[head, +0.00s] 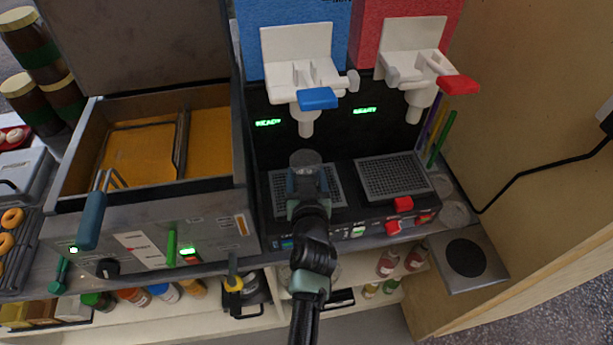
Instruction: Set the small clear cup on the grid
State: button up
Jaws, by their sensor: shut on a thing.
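My gripper (306,176) is over the left grid (281,190) of the black dispenser, below the nozzle of the white tap with the blue handle (318,98). A small round greyish rim, which looks like the clear cup (305,157), shows at my fingertips. My gripper is shut on it. I cannot tell whether the cup's base touches the grid, since my gripper and arm hide it. A second grid (393,178) lies to the right, bare, under the tap with the red handle (458,84).
A fryer (150,222) with an open lid and yellow oil stands at left. Coloured straws (440,139) and round clear lids or cups (455,213) are right of the dispenser. A wooden wall bounds the right. Bottles line the shelf below.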

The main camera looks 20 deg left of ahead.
jog(key=shift+f+b, duration=0.35)
jog(key=shift+b, duration=0.15)
dwell(0.4)
jog(key=o, duration=1.3)
jog(key=shift+s+d, duration=0.1)
jog(key=shift+s, duration=0.05)
jog(key=b+v, duration=0.1)
jog(key=v, duration=1.1)
jog(key=shift+s+d+r+b, duration=0.1)
jog(key=shift+s+r+b, duration=0.1)
jog(key=shift+s+b, duration=0.15)
